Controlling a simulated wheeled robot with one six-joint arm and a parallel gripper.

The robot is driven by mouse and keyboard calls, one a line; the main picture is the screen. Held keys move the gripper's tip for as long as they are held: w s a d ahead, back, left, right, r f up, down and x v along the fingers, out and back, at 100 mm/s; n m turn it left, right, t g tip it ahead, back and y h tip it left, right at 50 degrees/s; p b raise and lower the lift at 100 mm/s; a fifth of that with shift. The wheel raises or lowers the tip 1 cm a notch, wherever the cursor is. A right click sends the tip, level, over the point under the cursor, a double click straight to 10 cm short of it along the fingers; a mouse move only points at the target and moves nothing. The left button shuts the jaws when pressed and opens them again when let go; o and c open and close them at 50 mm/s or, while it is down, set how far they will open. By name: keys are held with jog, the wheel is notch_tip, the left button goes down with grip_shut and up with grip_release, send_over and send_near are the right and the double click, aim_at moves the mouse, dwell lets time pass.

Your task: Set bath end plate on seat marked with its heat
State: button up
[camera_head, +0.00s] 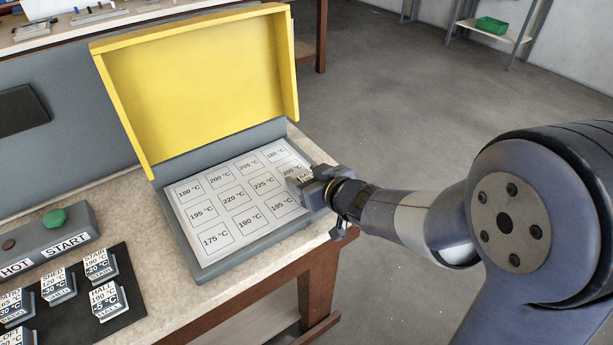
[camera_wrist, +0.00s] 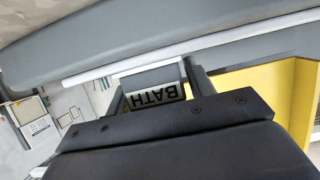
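My gripper hides the lower right seat.
The yellow lid (camera_head: 200,80) stands raised behind the seats. Several labelled end plates, among them HALL (camera_head: 108,301), stand on a black mat (camera_head: 128,325) at lower left. A grey HOT/START panel (camera_head: 35,250) has a green button. Floor lies open at right.

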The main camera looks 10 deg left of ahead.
jog(key=shift+o, duration=1)
jog(key=shift+s+d+r, duration=0.1)
jog(key=shift+d+r, duration=0.1)
jog(key=shift+r, duration=0.15)
jog(key=p+v, duration=0.3)
jog(key=v, duration=0.8)
jog(key=shift+s+d, duration=0.15)
jog(key=shift+s, duration=0.05)
